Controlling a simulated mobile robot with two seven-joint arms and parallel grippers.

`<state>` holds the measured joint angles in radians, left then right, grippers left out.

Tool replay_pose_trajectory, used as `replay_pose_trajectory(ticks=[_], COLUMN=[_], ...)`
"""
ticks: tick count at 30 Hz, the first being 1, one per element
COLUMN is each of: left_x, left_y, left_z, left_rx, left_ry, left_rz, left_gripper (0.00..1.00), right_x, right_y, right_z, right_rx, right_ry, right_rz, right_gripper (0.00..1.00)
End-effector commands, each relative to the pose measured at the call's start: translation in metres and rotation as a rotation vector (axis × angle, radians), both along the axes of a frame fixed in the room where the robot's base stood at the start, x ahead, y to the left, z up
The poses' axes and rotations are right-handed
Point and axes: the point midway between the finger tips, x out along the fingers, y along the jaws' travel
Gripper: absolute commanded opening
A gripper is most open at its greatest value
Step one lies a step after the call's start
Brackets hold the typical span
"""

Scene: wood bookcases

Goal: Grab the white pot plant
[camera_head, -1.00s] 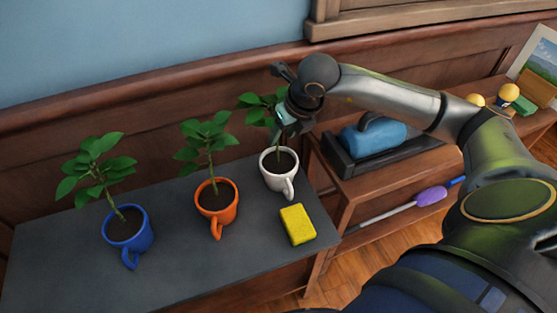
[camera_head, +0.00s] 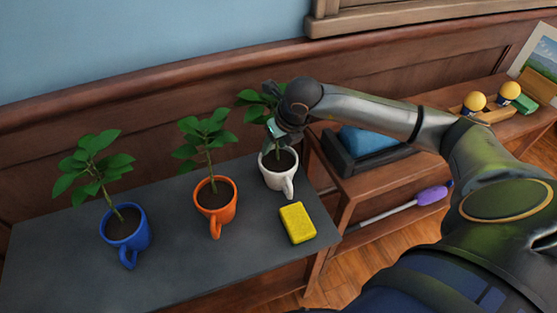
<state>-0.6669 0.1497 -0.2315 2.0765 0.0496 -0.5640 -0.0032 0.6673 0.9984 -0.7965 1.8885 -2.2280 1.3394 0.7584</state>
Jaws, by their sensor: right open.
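The white pot plant (camera_head: 278,181) is a white mug with dark soil and a leafy stem, standing upright near the right end of the dark grey tabletop (camera_head: 170,270). Its handle points toward the front right. My right gripper (camera_head: 277,128) is open at the plant's stem, just above the mug. The fingers overlap the leaves and stem, and part of them is hidden by the wrist. I cannot tell whether they touch the stem. My left gripper is not in view.
An orange mug plant (camera_head: 217,203) and a blue mug plant (camera_head: 127,238) stand to the left. A yellow sponge (camera_head: 297,223) lies in front of the white mug. A lower shelf on the right holds a dark tray (camera_head: 345,158) with a blue thing (camera_head: 368,141).

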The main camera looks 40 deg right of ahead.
Motion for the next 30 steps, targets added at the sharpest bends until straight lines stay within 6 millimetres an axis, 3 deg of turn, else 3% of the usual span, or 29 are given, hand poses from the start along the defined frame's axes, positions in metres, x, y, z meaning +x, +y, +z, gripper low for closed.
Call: replay_pose_trajectory(ticks=[23,30], left_x=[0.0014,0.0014], left_y=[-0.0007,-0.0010], left_z=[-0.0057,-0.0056], left_rx=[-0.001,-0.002], left_ry=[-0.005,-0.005], left_rz=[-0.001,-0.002], left_gripper=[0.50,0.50], right_x=[-0.0002,-0.0002], right_y=[0.0001,0.0001], right_z=[-0.0045,-0.0045], right_rx=[0.000,0.000], right_ry=[0.000,0.000], right_rz=[0.000,0.000], right_gripper=[0.50,0.23])
